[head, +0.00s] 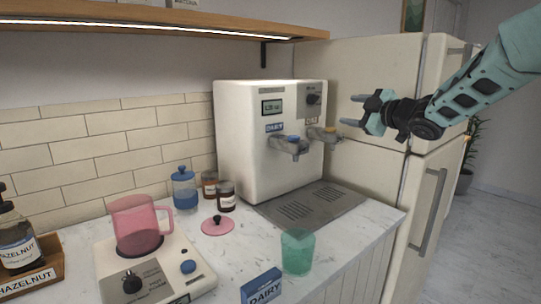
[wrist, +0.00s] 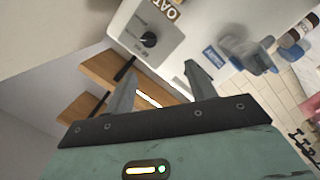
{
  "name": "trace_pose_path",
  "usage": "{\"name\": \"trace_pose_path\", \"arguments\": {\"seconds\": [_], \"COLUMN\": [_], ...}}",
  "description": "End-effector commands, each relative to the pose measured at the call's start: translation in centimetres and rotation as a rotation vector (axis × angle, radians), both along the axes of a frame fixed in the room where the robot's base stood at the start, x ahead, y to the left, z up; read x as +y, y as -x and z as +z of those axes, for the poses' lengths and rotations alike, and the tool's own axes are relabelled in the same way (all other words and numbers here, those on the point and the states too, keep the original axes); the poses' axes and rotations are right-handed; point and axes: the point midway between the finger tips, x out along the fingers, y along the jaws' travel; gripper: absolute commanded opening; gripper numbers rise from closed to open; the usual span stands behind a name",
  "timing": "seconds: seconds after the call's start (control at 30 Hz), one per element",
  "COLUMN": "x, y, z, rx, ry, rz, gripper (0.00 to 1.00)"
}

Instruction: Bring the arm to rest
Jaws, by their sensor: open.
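My gripper (head: 352,111) is raised in the air at the right of the head view, in front of the fridge and to the right of the white milk dispenser. Its two fingers are apart with nothing between them. In the wrist view my gripper (wrist: 158,82) is also open and empty, and the dispenser's front with its dial and OAT label shows beyond the fingers. My arm comes in from the upper right.
The dispenser (head: 240,130) stands on the counter over a drip tray (head: 335,198). A green cup (head: 297,254), DAIRY sign (head: 262,288), pink pitcher (head: 135,218), blue-lidded jar (head: 185,190) and pink lid (head: 217,225) share the counter. The fridge (head: 385,70) is close behind my gripper. A shelf (head: 150,20) hangs above.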

Motion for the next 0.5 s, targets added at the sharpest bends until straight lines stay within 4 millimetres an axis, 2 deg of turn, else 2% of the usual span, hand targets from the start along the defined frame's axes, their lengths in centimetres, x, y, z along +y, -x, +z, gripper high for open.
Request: {"name": "trace_pose_path", "arguments": {"seconds": [0.03,0.13,0.2,0.27,0.37,0.5], "x": [2.5,6.7,9.2,10.9,13.1,14.7], "y": [1.4,5.3,9.0,12.4,18.6,27.9], "z": [-0.5,-3.5,-6.1,-8.3,-11.6,-15.5], "rx": [0.076,0.296,0.457,0.585,0.784,1.040], "ry": [-0.044,-0.126,-0.156,-0.165,-0.156,-0.103], "rz": [-0.036,-0.136,-0.197,-0.239,-0.301,-0.380], "gripper": [0.56,0.56,0.56,0.56,0.56,0.56]}}
